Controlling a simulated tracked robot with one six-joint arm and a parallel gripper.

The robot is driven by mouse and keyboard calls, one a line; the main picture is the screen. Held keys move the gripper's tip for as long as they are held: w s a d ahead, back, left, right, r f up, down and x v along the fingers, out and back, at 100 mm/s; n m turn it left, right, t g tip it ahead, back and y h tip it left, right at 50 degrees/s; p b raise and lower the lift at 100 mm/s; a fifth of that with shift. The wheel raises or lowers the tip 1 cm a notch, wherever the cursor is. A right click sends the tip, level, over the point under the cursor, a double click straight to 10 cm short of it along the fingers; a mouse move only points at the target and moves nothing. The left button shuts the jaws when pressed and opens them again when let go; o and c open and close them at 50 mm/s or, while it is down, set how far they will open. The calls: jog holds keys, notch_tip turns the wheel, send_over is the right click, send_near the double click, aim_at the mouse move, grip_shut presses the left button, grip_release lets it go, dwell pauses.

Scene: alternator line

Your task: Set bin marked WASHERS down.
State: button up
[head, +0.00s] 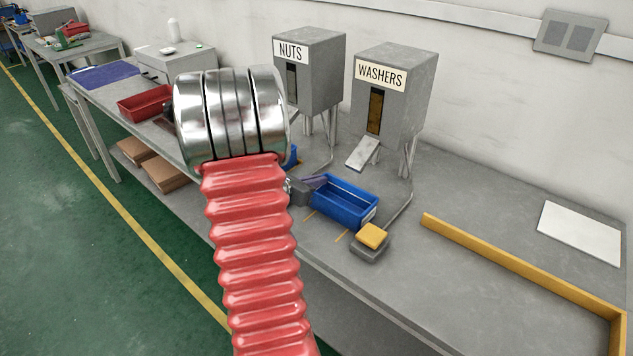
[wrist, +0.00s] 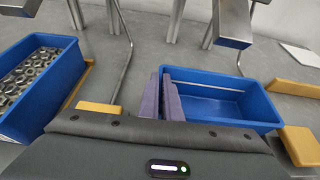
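A blue open bin (head: 346,203) is at the bench below the dispenser marked WASHERS (head: 388,95). A small pale label shows on its end, too small to read. The bin also shows in the wrist view (wrist: 225,103), level, and its visible interior looks empty. My gripper (wrist: 167,97) has its two purple fingers on either side of the bin's left wall, close together with a thin strip of blue between them. In the head view my gripper (head: 313,182) is at the bin's left end, partly hidden by my arm. I cannot tell whether the bin's base touches the bench.
A second blue bin (wrist: 66,72) holding many metal nuts stands at the left in the wrist view. A yellow-topped block (head: 372,236) is close to the empty bin's right front. The NUTS dispenser (head: 309,72) stands behind.

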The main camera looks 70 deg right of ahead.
jog(key=o, duration=0.4)
jog(key=shift+a+r, duration=0.1)
jog(key=v, duration=1.1)
jog(key=shift+w+a+r, duration=0.2)
jog(key=shift+a+r, duration=0.05)
jog(key=shift+a, duration=0.05)
dwell(0.5)
jog(key=w+a+r+m+t+y, duration=0.3)
jog(key=a+m+y, duration=0.1)
jog(key=a, duration=1.2)
jog(key=w+a+r+m+t+y, duration=0.3)
jog(key=a+m+t+y, duration=0.1)
jog(key=a, duration=1.3)
jog(key=w+a+r+m+t+y, duration=0.3)
jog(key=a+m+t+y, duration=0.1)
jog(key=a, duration=1.2)
jog(key=shift+m+y, duration=0.3)
jog(key=shift+m, duration=0.4)
